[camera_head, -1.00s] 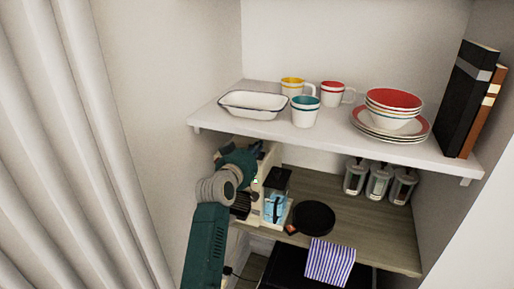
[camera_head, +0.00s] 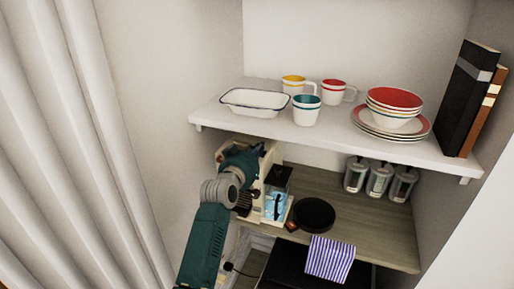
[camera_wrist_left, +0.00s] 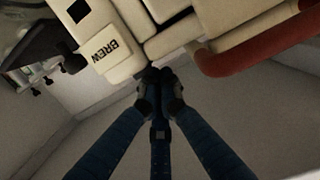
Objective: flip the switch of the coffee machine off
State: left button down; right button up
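The cream coffee machine (camera_head: 268,163) stands on the wooden counter below the white shelf, at the left, with a clear container of bluish liquid (camera_head: 275,207) at its right. My left arm covers much of its front. In the left wrist view its cream body (camera_wrist_left: 125,66) fills the top, with the label BREW and a black square (camera_wrist_left: 77,10) by it. I cannot tell which part is the switch. My left gripper (camera_wrist_left: 160,74) has its fingertips together, empty, close to the machine's edge right of BREW; contact is unclear. My right gripper is in neither view.
A black pan (camera_head: 314,213) and several jars (camera_head: 380,180) stand on the counter (camera_head: 370,235). A striped towel (camera_head: 330,258) hangs at the front edge. The shelf (camera_head: 330,137) above holds mugs, dishes and books. A curtain (camera_head: 70,140) is at left.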

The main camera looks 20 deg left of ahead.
pick_arm(q)
jog(key=r+p, duration=0.4)
jog(key=r, duration=0.1)
jog(key=shift+w+r, duration=0.1)
jog(key=shift+w, duration=0.3)
jog(key=shift+s+f+b, duration=0.25)
jog(key=shift+s+b, duration=0.15)
jog(key=shift+s, duration=0.05)
jog(key=shift+s+f+b, duration=0.2)
jog(key=shift+s+b, duration=0.15)
jog(key=shift+s, duration=0.1)
jog(key=s+r+b, duration=0.2)
jog(key=s+r, duration=0.1)
jog(key=s, duration=0.5)
jog(key=shift+a+r, duration=0.15)
jog(key=shift+a, duration=0.05)
jog(key=shift+w, duration=0.1)
